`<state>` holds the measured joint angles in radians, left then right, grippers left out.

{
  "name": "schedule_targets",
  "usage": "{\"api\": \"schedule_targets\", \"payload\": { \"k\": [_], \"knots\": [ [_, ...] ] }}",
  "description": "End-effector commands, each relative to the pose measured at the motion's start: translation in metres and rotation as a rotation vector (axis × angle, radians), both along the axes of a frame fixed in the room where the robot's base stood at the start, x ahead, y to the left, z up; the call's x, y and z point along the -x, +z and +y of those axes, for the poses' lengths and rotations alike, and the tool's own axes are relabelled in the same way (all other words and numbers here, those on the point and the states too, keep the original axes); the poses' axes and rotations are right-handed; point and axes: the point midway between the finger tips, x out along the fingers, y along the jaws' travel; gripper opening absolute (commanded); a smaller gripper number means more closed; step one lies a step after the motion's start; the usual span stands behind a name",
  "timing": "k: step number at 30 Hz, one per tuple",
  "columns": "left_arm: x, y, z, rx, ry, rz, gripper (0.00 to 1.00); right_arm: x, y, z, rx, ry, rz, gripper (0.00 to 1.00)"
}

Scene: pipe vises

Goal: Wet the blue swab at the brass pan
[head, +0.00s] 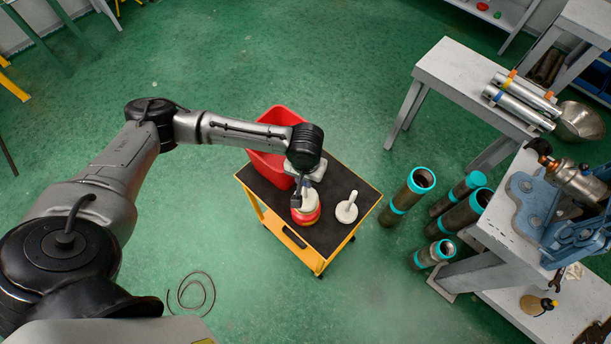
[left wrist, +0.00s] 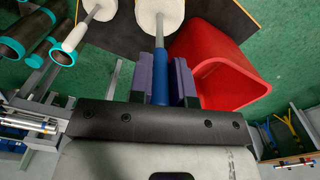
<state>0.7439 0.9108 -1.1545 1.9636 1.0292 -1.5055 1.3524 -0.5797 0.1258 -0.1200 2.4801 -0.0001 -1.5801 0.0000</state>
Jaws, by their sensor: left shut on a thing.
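My left gripper (head: 300,187) is over the black-topped cart. In the left wrist view its purple fingers (left wrist: 161,80) are shut on the blue grip of the blue swab (left wrist: 161,84). The swab's grey shaft leads to a white head (left wrist: 158,14), partly cut off by the frame. A second swab with a white grip (head: 347,208) stands on the cart to the right. I cannot surely identify the brass pan.
A red bin (head: 265,140) is on the cart (head: 325,229), close behind the gripper. Several dark pipes with teal ends (head: 405,196) stand right of the cart. A bench with a blue vise (head: 540,200) is at right; a tan disc (head: 531,305) lies below it.

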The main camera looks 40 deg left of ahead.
Motion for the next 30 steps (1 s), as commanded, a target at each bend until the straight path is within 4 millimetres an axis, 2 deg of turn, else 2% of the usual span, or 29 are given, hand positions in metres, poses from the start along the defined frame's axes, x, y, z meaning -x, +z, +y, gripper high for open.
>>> {"api": "schedule_targets", "payload": {
  "k": [30],
  "knots": [
    [0.000,-0.012,0.000,0.000,0.000,-0.001,0.00,0.000,0.000,0.003,-0.009,-0.006,0.000,0.43]
  ]
}}
